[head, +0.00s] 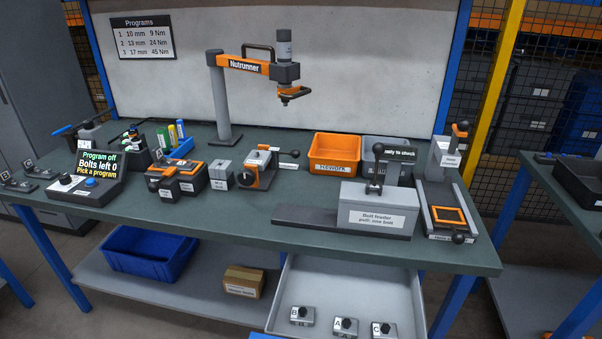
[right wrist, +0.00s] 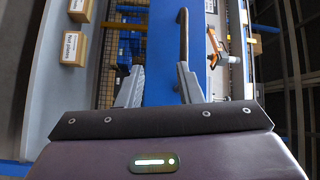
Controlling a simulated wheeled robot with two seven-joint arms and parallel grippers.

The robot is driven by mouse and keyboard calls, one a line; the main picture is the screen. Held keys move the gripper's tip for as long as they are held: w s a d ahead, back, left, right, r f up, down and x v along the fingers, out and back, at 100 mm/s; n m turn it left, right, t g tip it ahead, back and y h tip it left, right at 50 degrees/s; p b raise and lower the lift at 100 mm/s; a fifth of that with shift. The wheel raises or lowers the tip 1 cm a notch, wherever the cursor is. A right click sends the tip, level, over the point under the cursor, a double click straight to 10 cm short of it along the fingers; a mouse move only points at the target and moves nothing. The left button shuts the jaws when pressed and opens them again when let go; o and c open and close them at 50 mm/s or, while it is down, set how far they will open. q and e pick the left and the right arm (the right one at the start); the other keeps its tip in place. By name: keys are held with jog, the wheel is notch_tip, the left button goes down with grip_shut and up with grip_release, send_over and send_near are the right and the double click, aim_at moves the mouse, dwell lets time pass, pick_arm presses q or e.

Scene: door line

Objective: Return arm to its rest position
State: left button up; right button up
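The nutrunner (head: 250,66) hangs from an orange and grey arm on a grey post at the back of the bench, with its tool head (head: 290,75) on the right end and a dark handle on top. Neither of my arms shows in the head view. In the right wrist view my right gripper (right wrist: 160,86) has its two grey fingers spread apart with nothing held between them. A dark upright bar (right wrist: 183,36) shows beyond the right finger; I cannot tell what it belongs to or whether they touch. My left gripper is not in view.
The bench (head: 275,212) carries a program box (head: 87,187), an orange rework bin (head: 335,154) and a bolt feeder (head: 377,212). An open drawer (head: 347,285) with labelled blocks juts out below. A blue crate (head: 150,252) and a carton (head: 243,281) stand on the shelf.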

jog(key=s+d+f+n+g+h+p, duration=0.1)
jog(key=s+d+f+n+g+h, duration=0.2)
jog(key=f, duration=0.8)
jog(key=s+d+f+n+g+h+p, duration=0.1)
jog(key=s+f+n+g+h+p, duration=0.3)
jog(key=f, duration=0.7)
jog(key=s+d+f+n+g+h, duration=0.1)
jog(key=s+f+n+g, duration=0.4)
jog(key=s, duration=0.8)
notch_tip(320, 180, down, 5)
jog(key=d+g, duration=0.1)
jog(key=g, duration=0.2)
jog(key=shift+s+d+h+b, duration=0.3)
jog(key=shift+d+h, duration=0.1)
